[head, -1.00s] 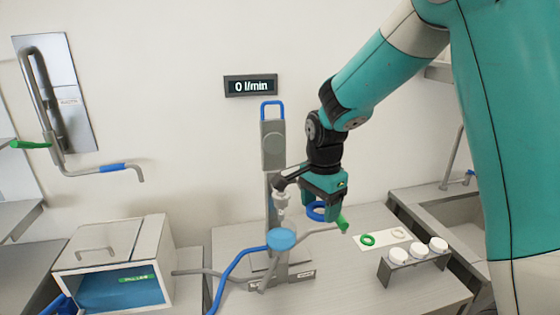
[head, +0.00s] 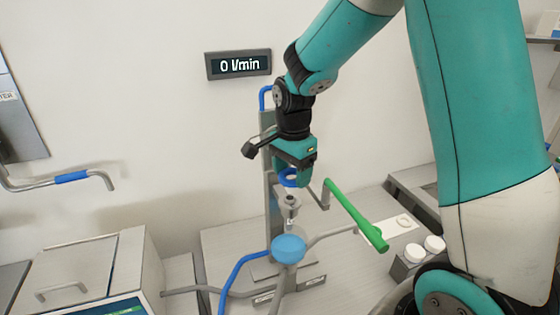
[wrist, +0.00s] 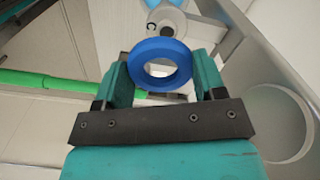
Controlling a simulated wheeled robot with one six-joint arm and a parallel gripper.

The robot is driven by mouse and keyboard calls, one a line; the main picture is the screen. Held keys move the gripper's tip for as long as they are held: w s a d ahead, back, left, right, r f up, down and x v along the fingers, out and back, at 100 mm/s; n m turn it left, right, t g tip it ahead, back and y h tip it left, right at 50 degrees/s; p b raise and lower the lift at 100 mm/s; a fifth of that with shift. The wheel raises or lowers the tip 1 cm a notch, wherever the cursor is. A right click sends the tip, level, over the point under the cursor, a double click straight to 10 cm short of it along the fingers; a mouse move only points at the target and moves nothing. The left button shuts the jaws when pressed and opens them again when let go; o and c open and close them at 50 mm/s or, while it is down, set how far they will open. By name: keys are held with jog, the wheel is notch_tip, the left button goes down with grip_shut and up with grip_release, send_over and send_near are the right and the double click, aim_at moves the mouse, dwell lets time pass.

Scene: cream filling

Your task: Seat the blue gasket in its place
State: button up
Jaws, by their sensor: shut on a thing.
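The blue gasket (wrist: 160,45) is a thick ring, held between the two fingers of my gripper (wrist: 162,70) in the wrist view. In the head view my gripper (head: 298,180) points down and the gasket (head: 285,182) shows at its fingertips, partly hidden by a finger. The gasket is just above a grey fitting (head: 290,203) on the upright stand. I cannot tell whether they touch. In the wrist view a round grey part (wrist: 167,18) shows beyond the gasket. A light-blue bowl (head: 288,248) sits below the fitting.
A green-handled lever (head: 355,213) sticks out right of the fitting, close to my gripper. A blue hose (head: 232,280) runs from the bowl. A white plate (head: 400,230) and white caps (head: 434,244) lie at right. The wall display (head: 238,65) reads 0 l/min.

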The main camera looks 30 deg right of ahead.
aim_at(289, 198)
jog(key=shift+w+d, duration=0.1)
jog(key=shift+w, duration=0.35)
jog(key=shift+f+b, duration=1.95)
jog(key=shift+f, duration=0.35)
jog(key=shift+r, duration=0.15)
jog(key=shift+f+b, duration=0.3)
jog(key=shift+f, duration=0.95)
dwell(1.0)
jog(key=o, duration=1)
jog(key=shift+r, duration=0.1)
notch_tip(289, 198, up, 7)
jog(key=p, duration=0.6)
